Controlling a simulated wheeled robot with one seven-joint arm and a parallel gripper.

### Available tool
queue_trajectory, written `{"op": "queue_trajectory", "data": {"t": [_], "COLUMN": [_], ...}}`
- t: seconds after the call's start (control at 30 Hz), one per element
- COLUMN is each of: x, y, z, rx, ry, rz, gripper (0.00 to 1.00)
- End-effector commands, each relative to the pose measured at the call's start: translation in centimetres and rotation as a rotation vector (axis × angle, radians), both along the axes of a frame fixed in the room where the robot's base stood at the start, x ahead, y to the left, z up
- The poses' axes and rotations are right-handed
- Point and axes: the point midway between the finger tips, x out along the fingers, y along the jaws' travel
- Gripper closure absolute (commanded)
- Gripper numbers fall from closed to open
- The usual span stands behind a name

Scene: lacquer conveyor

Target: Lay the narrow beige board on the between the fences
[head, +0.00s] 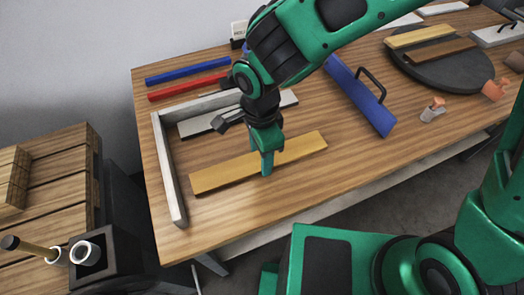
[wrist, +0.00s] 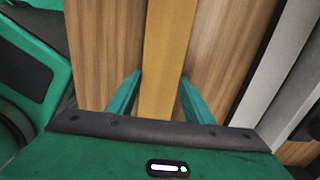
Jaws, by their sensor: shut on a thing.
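A narrow beige board (head: 222,174) lies lengthwise across the front part of the wooden table, level or nearly so. My gripper (head: 267,165) points down and is shut on it near its middle. In the wrist view the beige board (wrist: 166,60) runs between the two fingers of my gripper (wrist: 160,85). I cannot tell whether the board touches the tabletop. A grey fence (head: 168,170) runs along the board's left end, with a small gap. A second grey fence (head: 198,104) meets it at the back corner, partly hidden by my arm.
A pale grey board (head: 208,122) lies behind the beige one, inside the fence corner. Blue (head: 188,71) and red (head: 188,86) bars lie behind the fences. A blue block with a black handle (head: 360,95) is at right. A dark round disc (head: 440,70) carries boards. Table is clear in front.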

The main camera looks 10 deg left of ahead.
Motion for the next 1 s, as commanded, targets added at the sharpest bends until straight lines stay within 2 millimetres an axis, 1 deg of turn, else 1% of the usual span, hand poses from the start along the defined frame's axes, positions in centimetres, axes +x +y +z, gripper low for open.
{"op": "queue_trajectory", "data": {"t": [0.03,0.1,0.4,0.53,0.67,1.0], "x": [0.0,0.0,0.0,0.1,0.1,0.1], "y": [0.0,0.0,-0.1,-0.1,-0.1,-0.1], "z": [-0.1,-0.1,0.0,0.8,2.6,9.2], "rx": [0.0,0.0,0.0,0.001,0.002,0.002], "ry": [0.0,0.0,0.0,-0.002,-0.003,-0.003], "rz": [0.0,-0.001,-0.002,-0.003,-0.003,-0.003], "gripper": [0.49,0.35,0.35,0.35,0.35,0.35]}}
